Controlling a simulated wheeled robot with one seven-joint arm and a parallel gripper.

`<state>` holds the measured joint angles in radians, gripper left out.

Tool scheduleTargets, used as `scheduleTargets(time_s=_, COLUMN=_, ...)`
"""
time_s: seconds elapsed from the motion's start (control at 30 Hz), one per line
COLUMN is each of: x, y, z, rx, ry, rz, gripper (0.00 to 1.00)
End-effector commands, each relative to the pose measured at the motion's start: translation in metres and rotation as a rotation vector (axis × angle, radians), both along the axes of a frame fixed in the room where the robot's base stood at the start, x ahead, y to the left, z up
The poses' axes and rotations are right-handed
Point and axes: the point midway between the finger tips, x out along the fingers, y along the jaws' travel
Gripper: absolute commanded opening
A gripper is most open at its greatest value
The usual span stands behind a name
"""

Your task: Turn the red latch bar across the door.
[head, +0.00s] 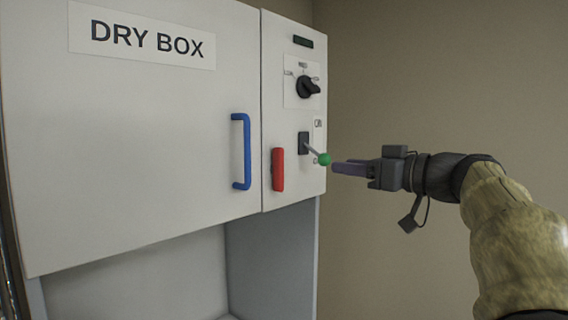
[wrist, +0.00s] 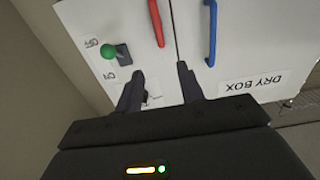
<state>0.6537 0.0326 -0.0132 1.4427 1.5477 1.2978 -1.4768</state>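The red latch bar (head: 278,170) stands upright on the narrow right-hand panel, just right of the seam with the dry box door (head: 130,150). It does not cross the seam. In the wrist view, which is turned over, the red bar (wrist: 156,22) shows at the top beside the seam, beyond my fingertips. My gripper (head: 336,168) is right of the panel in the head view, close to the green-knobbed lever. In the wrist view my gripper (wrist: 162,74) has its two fingers apart with nothing between them.
A blue door handle (head: 246,152) is left of the seam. A switch lever with a green knob (head: 324,159) sticks out near my gripper, also in the wrist view (wrist: 108,51). A black rotary knob (head: 308,87) is higher up. The space below the cabinet front is open.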

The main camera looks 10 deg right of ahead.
Motion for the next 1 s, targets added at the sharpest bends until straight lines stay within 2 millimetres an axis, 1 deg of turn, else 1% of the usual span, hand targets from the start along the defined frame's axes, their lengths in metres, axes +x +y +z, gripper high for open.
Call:
scheduleTargets(time_s=0.17, x=0.001, y=0.001, z=0.0, rx=0.001, ry=0.003, rz=0.0, gripper=0.38)
scheduleTargets(time_s=0.37, x=0.013, y=0.009, z=0.002, rx=0.002, ry=0.004, rz=0.001, gripper=0.38)
scheduleTargets(time_s=0.47, x=0.025, y=0.019, z=0.002, rx=0.003, ry=0.006, rz=0.002, gripper=0.38)
scheduleTargets(time_s=1.0, x=0.103, y=0.075, z=0.003, rx=0.004, ry=0.008, rz=0.002, gripper=0.38)
